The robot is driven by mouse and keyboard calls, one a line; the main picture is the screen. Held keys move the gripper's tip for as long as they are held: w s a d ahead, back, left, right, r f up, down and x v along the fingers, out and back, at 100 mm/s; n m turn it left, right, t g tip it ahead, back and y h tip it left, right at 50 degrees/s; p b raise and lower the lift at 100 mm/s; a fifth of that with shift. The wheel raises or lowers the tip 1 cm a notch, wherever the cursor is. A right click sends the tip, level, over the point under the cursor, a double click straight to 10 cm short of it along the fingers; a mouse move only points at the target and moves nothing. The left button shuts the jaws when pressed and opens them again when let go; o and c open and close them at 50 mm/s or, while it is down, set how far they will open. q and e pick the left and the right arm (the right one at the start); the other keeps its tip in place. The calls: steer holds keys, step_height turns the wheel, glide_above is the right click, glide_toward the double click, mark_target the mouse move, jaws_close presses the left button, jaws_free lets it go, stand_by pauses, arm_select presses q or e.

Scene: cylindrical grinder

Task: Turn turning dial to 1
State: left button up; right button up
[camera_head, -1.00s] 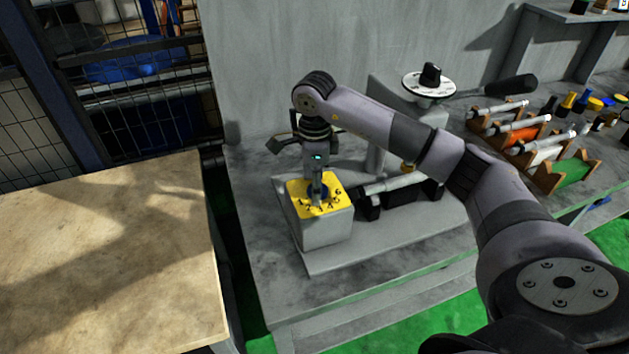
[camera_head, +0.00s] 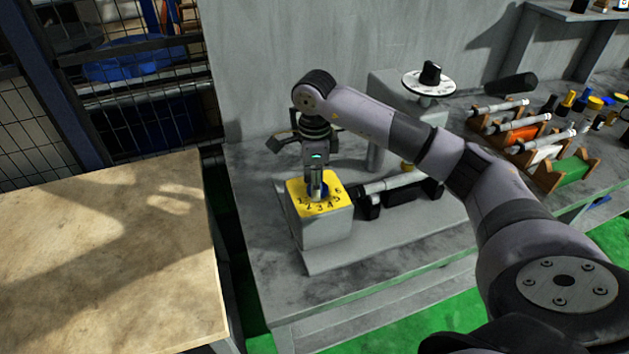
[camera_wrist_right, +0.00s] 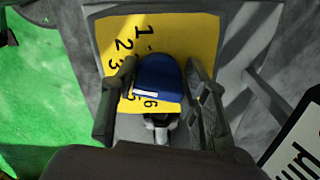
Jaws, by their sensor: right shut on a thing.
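The turning dial is a blue knob (camera_wrist_right: 157,78) with a white mark on its near face. It sits on a yellow plate (camera_head: 332,184) numbered 1 to 6, on top of a grey box (camera_head: 326,230). The plate also shows in the right wrist view (camera_wrist_right: 188,32). My right gripper (camera_head: 315,190) points down from above, shut on the knob. In the right wrist view its fingers (camera_wrist_right: 160,95) stand on both sides of the knob. The number the mark points at cannot be told for sure. My left gripper is in neither current view.
A bar-shaped part (camera_head: 395,183) lies right of the box. Behind stands a machine with a white disc and black knob (camera_head: 430,78). Wooden racks (camera_head: 545,150) with rods are at right. A bare tan table (camera_head: 110,260) is at left.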

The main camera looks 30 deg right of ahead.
steer(key=shift+w+d+m+b, duration=0.1)
steer(key=shift+m+b, duration=0.25)
steer(key=shift+m, duration=0.75)
steer(key=m, duration=0.3)
steer(key=shift+m+b, duration=0.3)
steer(key=shift+b, duration=0.05)
steer(key=m, duration=0.6)
steer(key=shift+w+d, duration=0.1)
steer(key=shift+d, duration=0.15)
steer(key=o, duration=1.1)
